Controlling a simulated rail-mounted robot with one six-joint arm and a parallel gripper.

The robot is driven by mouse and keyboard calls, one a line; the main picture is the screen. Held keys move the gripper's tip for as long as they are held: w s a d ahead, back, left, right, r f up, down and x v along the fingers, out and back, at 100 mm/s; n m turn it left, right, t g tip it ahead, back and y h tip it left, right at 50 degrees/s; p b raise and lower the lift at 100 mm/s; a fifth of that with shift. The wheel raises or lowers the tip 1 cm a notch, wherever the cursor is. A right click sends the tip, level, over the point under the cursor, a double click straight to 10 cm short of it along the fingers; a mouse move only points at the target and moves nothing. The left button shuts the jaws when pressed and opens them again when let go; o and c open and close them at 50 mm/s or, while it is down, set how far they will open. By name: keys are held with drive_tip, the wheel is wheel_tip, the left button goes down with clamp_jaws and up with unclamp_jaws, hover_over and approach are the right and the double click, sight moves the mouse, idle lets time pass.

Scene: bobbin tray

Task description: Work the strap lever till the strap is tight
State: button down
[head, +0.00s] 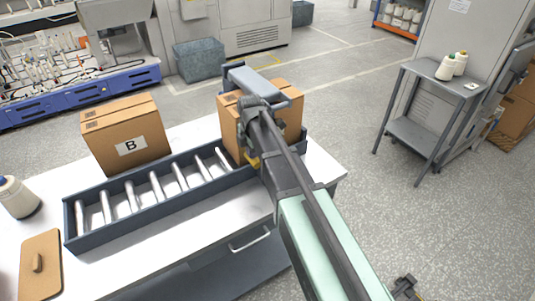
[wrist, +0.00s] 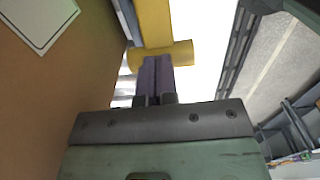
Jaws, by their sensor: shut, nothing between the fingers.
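A yellow lever with a T-shaped end (wrist: 155,22) stands beside the brown carton in the wrist view. A small yellow part, likely the same lever, shows low beside the right carton (head: 290,100) in the head view (head: 253,162). My gripper (wrist: 157,62) is shut and empty, its fingertips at the crossbar of the lever. I cannot tell whether they touch it. In the head view my arm covers the gripper and part of the carton. I cannot make out the strap or how tight it is.
The table's front is mostly clear.

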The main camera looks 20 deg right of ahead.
drive_tip(key=shift+a+f+b, duration=0.15)
drive_tip(key=shift+f+b, duration=0.4)
drive_tip(key=shift+f, duration=0.3)
drive_tip(key=r+p, duration=0.2)
drive_tip(key=d+r+p, duration=0.1)
drive_tip(key=r+p, duration=0.4)
drive_tip(key=shift+w+d+r+p, duration=0.25)
drive_tip(key=shift+d+r+p, duration=0.1)
drive_tip(key=shift+d, duration=0.05)
drive_tip(key=shift+s, duration=0.1)
drive_tip(key=s+f+m+b, duration=0.3)
drive_tip(key=s+m, duration=1.7)
drive_tip(key=m, duration=0.1)
drive_tip(key=shift+f, duration=0.2)
